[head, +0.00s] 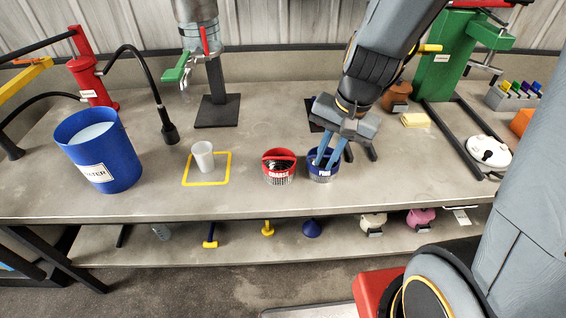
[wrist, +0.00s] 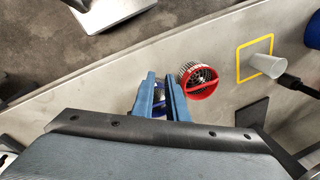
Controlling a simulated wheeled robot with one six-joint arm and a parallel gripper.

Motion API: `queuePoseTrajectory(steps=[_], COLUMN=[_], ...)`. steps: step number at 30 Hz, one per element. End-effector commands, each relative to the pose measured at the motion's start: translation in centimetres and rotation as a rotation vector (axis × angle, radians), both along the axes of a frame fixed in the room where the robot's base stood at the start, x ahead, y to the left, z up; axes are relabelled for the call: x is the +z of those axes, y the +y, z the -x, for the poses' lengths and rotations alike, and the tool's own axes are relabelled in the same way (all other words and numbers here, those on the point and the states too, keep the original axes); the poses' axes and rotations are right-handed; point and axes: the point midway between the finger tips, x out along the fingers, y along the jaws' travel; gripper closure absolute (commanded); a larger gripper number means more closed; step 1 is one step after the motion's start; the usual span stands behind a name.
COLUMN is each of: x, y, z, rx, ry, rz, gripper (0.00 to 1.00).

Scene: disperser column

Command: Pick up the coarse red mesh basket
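The red mesh basket (head: 279,166) stands upright on the workbench, with a red rim, a red handle across its top and a label on its front. In the wrist view the red basket (wrist: 198,80) is just right of my fingers. A blue basket (head: 322,173) stands close to its right. My gripper (head: 327,158) is over the blue basket, with its two blue fingers reaching down at its rim. In the wrist view the fingers (wrist: 160,90) are apart, with part of the blue basket (wrist: 159,103) showing between them. I cannot tell whether they touch it.
A white cup (head: 203,156) stands in a yellow square outline (head: 187,181) to the left. A blue water bucket (head: 107,165) stands farther left. A yellow sponge (head: 415,120) and a white lid (head: 488,152) lie to the right. The bench front between baskets and edge is clear.

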Motion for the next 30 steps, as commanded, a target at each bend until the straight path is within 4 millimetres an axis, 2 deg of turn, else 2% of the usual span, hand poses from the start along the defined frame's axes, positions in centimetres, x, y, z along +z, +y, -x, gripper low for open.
queuePoseTrajectory(steps=[3,6,12,18,26,30], x=[-1.3,-2.2,-3.5,-5.0,-6.7,-8.2], y=[2.4,4.1,6.1,7.1,8.0,8.8], z=[-2.9,-5.2,-8.5,-9.7,-10.2,-10.6], rx=[-0.336,-0.595,-0.945,-1.052,-1.050,-1.049], ry=[0.053,0.099,0.168,0.194,0.192,0.194], rz=[-0.126,-0.219,-0.339,-0.375,-0.375,-0.374], gripper=[0.87,0.87,0.87,0.87,0.87,0.87])
